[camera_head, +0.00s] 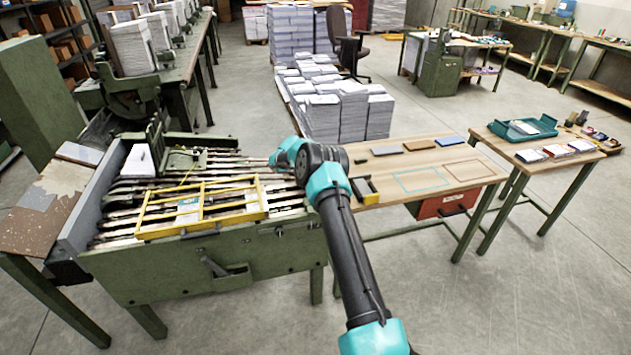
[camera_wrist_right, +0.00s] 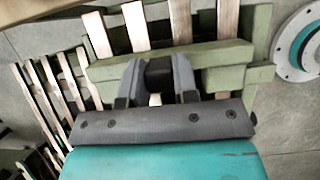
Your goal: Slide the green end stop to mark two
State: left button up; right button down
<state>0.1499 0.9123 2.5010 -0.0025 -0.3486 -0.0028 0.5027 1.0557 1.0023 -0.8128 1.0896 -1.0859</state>
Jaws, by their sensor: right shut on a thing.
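My right arm reaches over the right end of the green gathering machine (camera_head: 200,268). In the right wrist view my right gripper (camera_wrist_right: 158,92) is shut on a dark block (camera_wrist_right: 159,70) between its grey fingers. A green crossbar (camera_wrist_right: 215,53), which looks like the green end stop, lies right behind the block across pale wooden slats (camera_wrist_right: 136,26). I cannot tell for sure whether the block is part of it. In the head view my arm's wrist covers this spot. No numbered mark can be read. My left gripper is not in view.
A yellow guard frame (camera_head: 203,181) lies over the machine's slats in front. A wooden table (camera_head: 440,165) with coloured blocks stands to the right, with a red box (camera_head: 446,203) below. Paper stacks (camera_head: 352,118) stand behind. The floor at right front is clear.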

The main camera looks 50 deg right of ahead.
jog(key=shift+w+a, duration=0.1)
jog(key=shift+a, duration=0.1)
jog(key=c, duration=0.9)
grip_release()
jog(key=shift+r, duration=0.15)
jog(key=v, duration=1.7)
jog(key=shift+r, duration=0.1)
